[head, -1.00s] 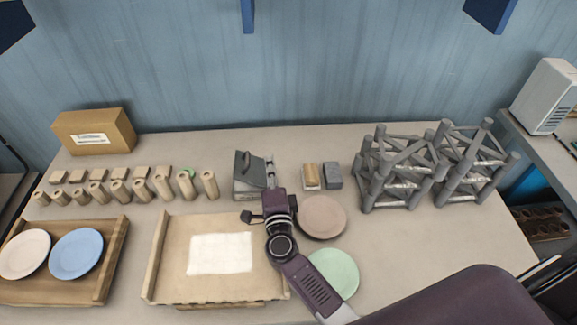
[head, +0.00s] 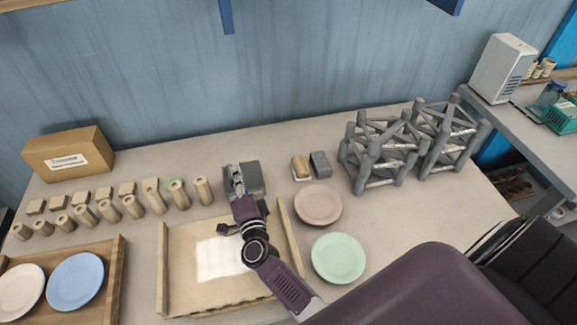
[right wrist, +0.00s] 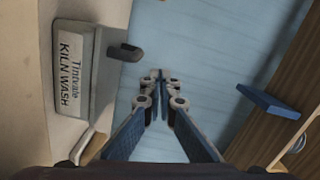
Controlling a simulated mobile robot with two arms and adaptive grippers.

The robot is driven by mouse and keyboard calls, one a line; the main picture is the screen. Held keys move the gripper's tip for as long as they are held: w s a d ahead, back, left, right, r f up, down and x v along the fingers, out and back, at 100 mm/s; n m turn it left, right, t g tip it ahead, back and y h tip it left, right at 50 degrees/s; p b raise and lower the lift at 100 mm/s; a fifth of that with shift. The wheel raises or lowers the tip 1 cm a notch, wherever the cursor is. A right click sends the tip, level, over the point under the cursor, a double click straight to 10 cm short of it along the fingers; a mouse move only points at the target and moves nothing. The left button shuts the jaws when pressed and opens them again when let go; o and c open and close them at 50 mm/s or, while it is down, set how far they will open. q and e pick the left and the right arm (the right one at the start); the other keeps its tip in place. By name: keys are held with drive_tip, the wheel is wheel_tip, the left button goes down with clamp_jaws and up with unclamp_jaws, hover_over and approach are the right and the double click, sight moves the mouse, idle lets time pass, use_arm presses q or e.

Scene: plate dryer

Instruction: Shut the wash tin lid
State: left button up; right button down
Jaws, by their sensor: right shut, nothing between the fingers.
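The wash tin (head: 256,177) is a grey box near the middle of the table. In the right wrist view it stands at the left, with a "Tintvale KILN WASH" label (right wrist: 72,70). Its lid (right wrist: 104,75) looks laid across the top, with a dark handle (right wrist: 126,52) standing up from it; I cannot tell whether it sits fully flush. My right gripper (head: 236,168) is shut and empty, overlapping the tin's left part in the head view. In the right wrist view its fingertips (right wrist: 160,76) are apart from the handle. My left gripper is not in view.
A wooden tray with a white sheet (head: 180,285) lies in front of the tin. Several wooden cylinders (head: 132,206) stand to the left. A sponge-like grey block (head: 320,164), a pinkish plate (head: 318,205), a green plate (head: 338,258) and grey racks (head: 385,155) are to the right.

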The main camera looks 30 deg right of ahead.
drive_tip(key=shift+a+f, duration=0.3)
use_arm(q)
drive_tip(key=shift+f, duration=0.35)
use_arm(e)
drive_tip(key=shift+w, duration=0.1)
drive_tip(key=shift+a, duration=0.1)
